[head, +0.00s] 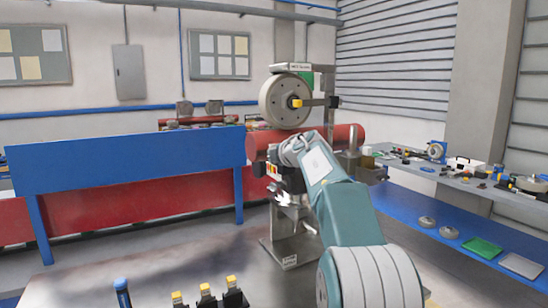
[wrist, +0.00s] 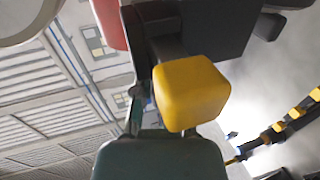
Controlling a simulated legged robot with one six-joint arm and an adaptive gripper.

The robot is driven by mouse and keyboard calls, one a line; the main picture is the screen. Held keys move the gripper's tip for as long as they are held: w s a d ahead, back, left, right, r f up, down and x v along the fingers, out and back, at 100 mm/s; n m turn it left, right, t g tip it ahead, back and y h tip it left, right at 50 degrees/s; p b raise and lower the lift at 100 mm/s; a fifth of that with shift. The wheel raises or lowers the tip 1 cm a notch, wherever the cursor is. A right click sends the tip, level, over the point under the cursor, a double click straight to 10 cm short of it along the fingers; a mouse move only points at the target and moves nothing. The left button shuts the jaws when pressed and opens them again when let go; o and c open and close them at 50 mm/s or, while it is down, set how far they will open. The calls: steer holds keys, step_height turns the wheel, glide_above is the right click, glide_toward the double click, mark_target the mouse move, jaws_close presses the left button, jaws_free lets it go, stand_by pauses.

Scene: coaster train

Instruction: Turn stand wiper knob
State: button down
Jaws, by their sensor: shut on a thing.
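A stand (head: 290,250) rises behind my arm in the head view, with a large grey wheel (head: 284,101) near its top. A yellow block (head: 297,103) sits at the wheel's hub on a dark bar. In the wrist view, a yellow knob (wrist: 192,92) sits large near the middle, on a dark stem below a dark housing (wrist: 205,25). My gripper (wrist: 160,135) is at the knob's lower edge and is shut on it; the exact finger contact is largely hidden. In the head view my arm covers the gripper and the knob.
A red roller (head: 347,137) passes behind my arm. A blue and red barrier (head: 125,165) stands left. A bench (head: 440,170) with parts and a blue surface is at right. Several yellow-topped dark pieces (head: 206,291) stand at the front edge.

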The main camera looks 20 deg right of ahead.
steer(key=shift+w+a+f+g, duration=0.1)
steer(key=shift+g, duration=2.1)
steer(key=c, duration=0.7)
jaws_free()
steer(key=shift+f, duration=0.1)
steer(key=shift+s+r, duration=0.4)
steer(key=shift+r, duration=0.05)
steer(key=v, duration=1)
steer(key=shift+s+a+r, duration=0.1)
steer(key=shift+s+r, duration=0.05)
steer(key=shift+s, duration=0.25)
